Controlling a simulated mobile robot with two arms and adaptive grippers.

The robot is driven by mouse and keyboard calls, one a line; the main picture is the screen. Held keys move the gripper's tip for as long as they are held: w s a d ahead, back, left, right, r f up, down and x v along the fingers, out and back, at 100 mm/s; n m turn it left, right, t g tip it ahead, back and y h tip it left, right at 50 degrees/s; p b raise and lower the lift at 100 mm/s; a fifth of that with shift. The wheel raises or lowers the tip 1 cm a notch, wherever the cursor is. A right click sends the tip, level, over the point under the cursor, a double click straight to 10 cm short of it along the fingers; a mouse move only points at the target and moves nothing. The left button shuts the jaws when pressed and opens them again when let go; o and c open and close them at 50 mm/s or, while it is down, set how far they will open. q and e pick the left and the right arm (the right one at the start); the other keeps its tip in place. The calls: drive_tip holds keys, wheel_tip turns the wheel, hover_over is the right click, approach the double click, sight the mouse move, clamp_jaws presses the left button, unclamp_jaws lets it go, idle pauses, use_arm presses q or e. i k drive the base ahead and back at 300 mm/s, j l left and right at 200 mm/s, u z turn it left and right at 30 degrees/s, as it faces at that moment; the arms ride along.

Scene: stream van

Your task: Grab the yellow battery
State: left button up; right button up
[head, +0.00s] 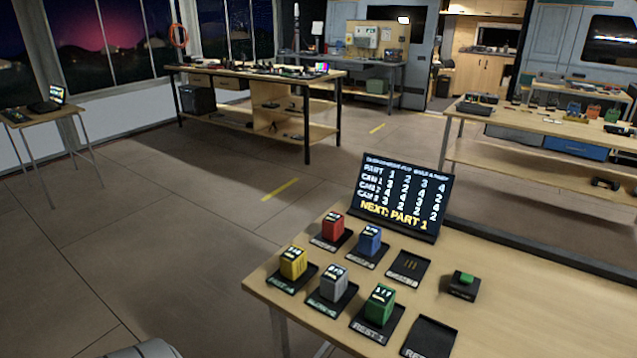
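The yellow battery (293,262) is a small upright block with dark markings on its top. In the head view it stands on a black labelled pad (304,283) near the left edge of the wooden table close to me. A grey battery (334,281) stands just to its right, and a red one (333,226) stands behind it to the right. Neither of my grippers shows in this view. Nothing covers the yellow battery.
Blue (368,240) and green (379,304) batteries stand on pads nearby. Two pads hold no battery, and a small box with a green button (463,286) sits at right. A black screen (404,194) stands at the table's back. Open floor (150,230) lies left.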

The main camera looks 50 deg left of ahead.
sight(293, 261)
drive_tip(key=u, duration=1.65)
drive_tip(key=i+j, duration=0.3)
drive_tip(key=j, duration=0.15)
drive_tip(key=i+j, duration=0.3)
drive_tip(key=j, duration=0.15)
drive_tip(key=i+j+z, duration=0.15)
drive_tip(key=z, duration=0.25)
drive_tip(key=j+z, duration=0.45)
drive_tip(key=i+j+z, duration=0.1)
drive_tip(key=j+z, duration=0.15)
drive_tip(key=z, duration=0.15)
